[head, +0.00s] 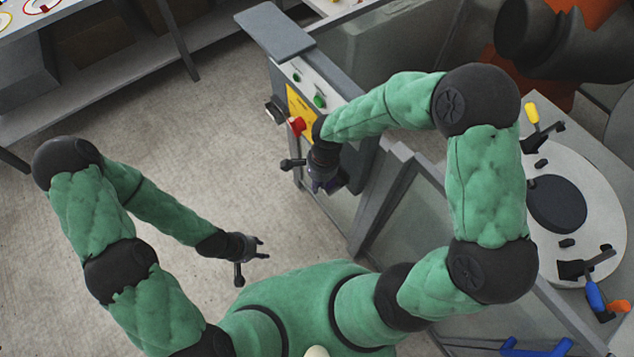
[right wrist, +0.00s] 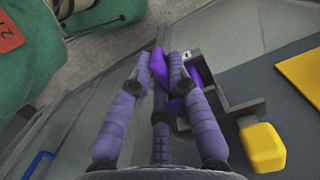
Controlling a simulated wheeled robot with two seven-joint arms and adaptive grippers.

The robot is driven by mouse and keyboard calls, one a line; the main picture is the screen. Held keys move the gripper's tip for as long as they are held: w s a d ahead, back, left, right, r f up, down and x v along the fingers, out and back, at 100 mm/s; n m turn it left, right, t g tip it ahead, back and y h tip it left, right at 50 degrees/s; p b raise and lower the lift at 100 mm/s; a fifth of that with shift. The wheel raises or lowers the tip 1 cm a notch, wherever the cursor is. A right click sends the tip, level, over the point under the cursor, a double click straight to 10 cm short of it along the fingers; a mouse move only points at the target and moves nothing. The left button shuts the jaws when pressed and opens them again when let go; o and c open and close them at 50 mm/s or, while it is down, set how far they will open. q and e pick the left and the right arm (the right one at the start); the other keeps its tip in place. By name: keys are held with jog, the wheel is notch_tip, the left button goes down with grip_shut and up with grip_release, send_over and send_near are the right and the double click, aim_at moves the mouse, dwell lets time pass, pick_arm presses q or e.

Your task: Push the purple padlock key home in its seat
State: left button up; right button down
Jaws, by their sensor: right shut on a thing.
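The purple padlock key (right wrist: 158,68) shows in the right wrist view between the fingertips of my right gripper (right wrist: 164,60), which is shut on it. Purple also shows just right of the fingers, beside a dark bracket (right wrist: 232,112); I cannot tell whether it is part of the key. The fingers hide much of the key, and its seat is not clearly visible. In the head view my right gripper (head: 324,182) points down at the side of the grey machine cabinet (head: 335,215), where the key is too small to make out. My left gripper (head: 251,265) is open and empty above the floor.
A yellow block (right wrist: 262,147) sits close to the right gripper. The cabinet panel carries a red button (head: 297,126) and a green button (head: 320,101). A round plate (head: 605,195) with clamps stands at right, a shelf (head: 110,85) at upper left. The floor around my left arm is clear.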

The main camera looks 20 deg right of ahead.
jog(key=c, duration=1.1)
grip_release()
jog(key=shift+r, duration=0.1)
jog(key=r, duration=0.7)
jog(key=shift+w+d+r, duration=0.15)
jog(key=shift+d+r, duration=0.05)
jog(key=shift+d, duration=0.2)
